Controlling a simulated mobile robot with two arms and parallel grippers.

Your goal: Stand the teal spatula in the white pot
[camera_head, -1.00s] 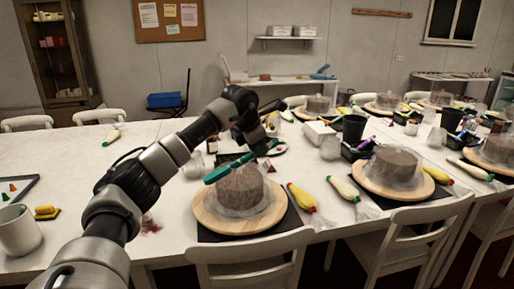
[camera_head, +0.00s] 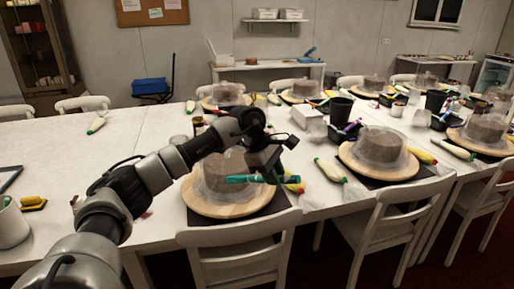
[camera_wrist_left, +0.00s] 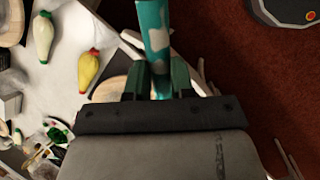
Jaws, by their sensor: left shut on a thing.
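The teal spatula (camera_head: 250,179) is held roughly level in my left gripper (camera_head: 268,172), above the front edge of the nearest cake turntable. In the left wrist view the gripper (camera_wrist_left: 158,82) is shut on the teal spatula (camera_wrist_left: 154,32), whose teal and pale mottled length runs up out of the picture. The white pot (camera_head: 12,226) stands on the table at the far left of the head view, well away from the gripper. Something green shows at its rim. My right gripper is not in view.
The nearest turntable (camera_head: 215,208) bears a brown cake (camera_head: 212,177) in clear wrap. Yellow sponges (camera_head: 32,201) lie beside the pot. A white chair (camera_head: 240,243) stands at the front edge. The table's left part (camera_head: 60,160) is mostly clear.

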